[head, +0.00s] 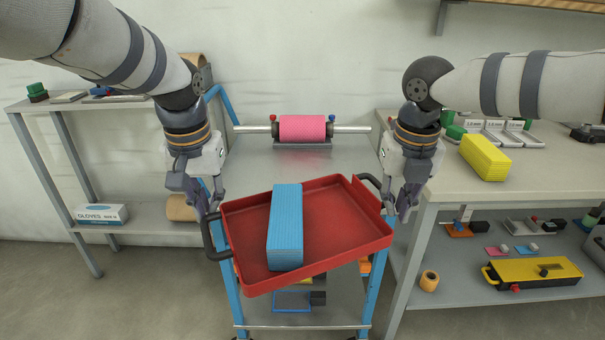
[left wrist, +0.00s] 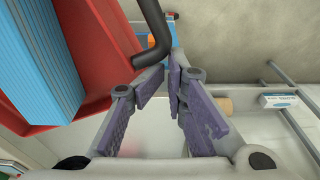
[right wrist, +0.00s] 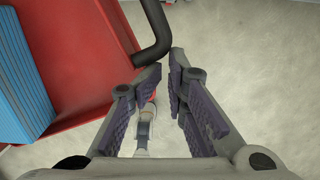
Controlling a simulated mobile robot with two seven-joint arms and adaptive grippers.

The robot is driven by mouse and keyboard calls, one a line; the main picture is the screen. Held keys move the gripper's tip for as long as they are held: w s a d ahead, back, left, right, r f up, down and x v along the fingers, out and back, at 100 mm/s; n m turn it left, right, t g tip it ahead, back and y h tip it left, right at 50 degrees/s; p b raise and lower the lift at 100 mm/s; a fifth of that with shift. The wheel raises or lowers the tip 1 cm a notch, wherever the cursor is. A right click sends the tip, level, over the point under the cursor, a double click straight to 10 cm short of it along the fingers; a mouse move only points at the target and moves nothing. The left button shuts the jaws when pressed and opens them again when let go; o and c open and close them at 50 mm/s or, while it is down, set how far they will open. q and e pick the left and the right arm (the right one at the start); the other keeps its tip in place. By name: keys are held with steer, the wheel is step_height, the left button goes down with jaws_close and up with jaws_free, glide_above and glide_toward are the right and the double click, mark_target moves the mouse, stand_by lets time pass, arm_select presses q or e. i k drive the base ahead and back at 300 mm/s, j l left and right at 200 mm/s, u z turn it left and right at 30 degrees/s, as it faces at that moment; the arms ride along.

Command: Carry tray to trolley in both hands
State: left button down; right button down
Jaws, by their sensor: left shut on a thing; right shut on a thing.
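The red tray (head: 345,262) with black handles hangs between my two grippers, its left side lower than its right in the head view. A stack of folded blue cloths (head: 286,228) lies in it. My left gripper (head: 210,210) is shut on the tray's left handle (left wrist: 155,35). My right gripper (head: 396,212) is shut on the right handle (right wrist: 156,30). In both wrist views the fingertips meet at the handle's bent end. The trolley (head: 255,165), with a grey top and blue legs, stands behind and beneath the tray, which hides much of its front.
A pink roll (head: 303,128) on a metal bar sits at the back of the trolley top. A bench (head: 430,190) with a yellow stack (head: 485,158) stands close on the right. A grey shelf (head: 95,103) with a glove box (head: 100,214) below stands on the left.

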mark_target(302, 175)
steer(key=i, duration=0.95)
